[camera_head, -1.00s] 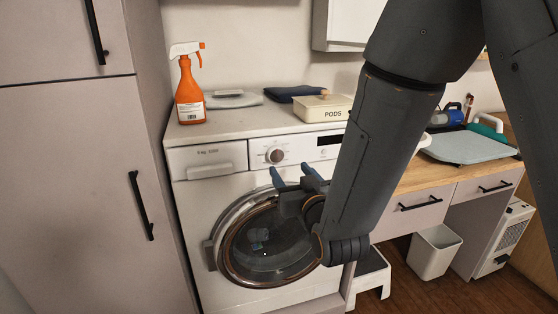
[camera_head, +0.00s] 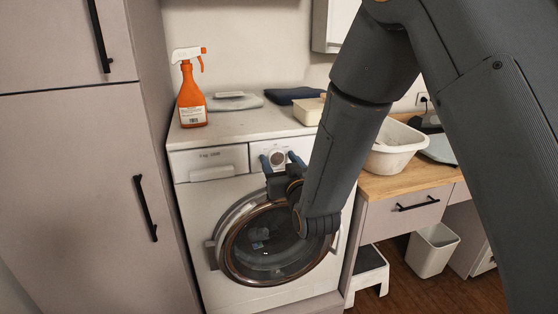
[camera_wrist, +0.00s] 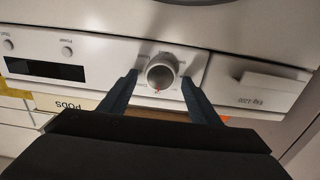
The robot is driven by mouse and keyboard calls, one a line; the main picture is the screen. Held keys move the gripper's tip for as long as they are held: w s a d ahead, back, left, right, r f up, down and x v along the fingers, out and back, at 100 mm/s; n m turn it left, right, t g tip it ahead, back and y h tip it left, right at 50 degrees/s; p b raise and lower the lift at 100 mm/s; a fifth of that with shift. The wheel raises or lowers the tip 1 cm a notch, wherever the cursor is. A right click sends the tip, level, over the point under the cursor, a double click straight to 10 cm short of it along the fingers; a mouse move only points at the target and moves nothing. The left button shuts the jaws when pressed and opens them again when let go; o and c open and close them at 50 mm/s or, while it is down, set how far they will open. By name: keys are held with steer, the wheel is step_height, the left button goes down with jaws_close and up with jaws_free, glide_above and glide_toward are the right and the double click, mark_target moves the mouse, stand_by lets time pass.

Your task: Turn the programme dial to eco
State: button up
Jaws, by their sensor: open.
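The programme dial (camera_head: 276,157) is a round silver-white knob on the front panel of the white washing machine (camera_head: 192,215). In the wrist view, where the panel appears upside down, the dial (camera_wrist: 162,72) has a small red mark near its lower edge. My gripper (camera_head: 279,160) is open, with its two dark blue fingers one on each side of the dial. In the wrist view my gripper (camera_wrist: 160,78) shows gaps between each fingertip and the dial. I cannot tell how far the tips reach along it. No eco label is readable.
An orange spray bottle (camera_head: 191,92), folded cloths and a cream pods box (camera_head: 309,110) stand on the machine. The round glass door (camera_head: 272,243) is below my gripper. A white basin (camera_head: 391,150) sits on the wooden counter at right. A tall cabinet (camera_head: 75,180) stands at left.

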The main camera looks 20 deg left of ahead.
steer(key=c, duration=1)
steer(key=shift+m+b, duration=0.4)
steer(key=shift+m, duration=0.1)
steer(key=m+b, duration=0.1)
steer(key=m, duration=0.1)
steer(key=m+b, duration=0.1)
steer(key=b, duration=0.1)
steer(key=shift+w+d+f+m, duration=0.1)
steer(key=shift+f+m, duration=0.05)
steer(key=shift+m, duration=0.25)
steer(key=m+b, duration=0.3)
steer(key=m, duration=0.1)
steer(key=shift+d+m, duration=0.1)
steer(key=shift+m, duration=0.2)
steer(key=m+b, duration=0.4)
steer(key=m, duration=0.1)
steer(key=shift+f+b, duration=0.15)
steer(key=shift+b, duration=0.15)
steer(key=shift+m+b, duration=1.1)
steer(key=shift+m, duration=0.6)
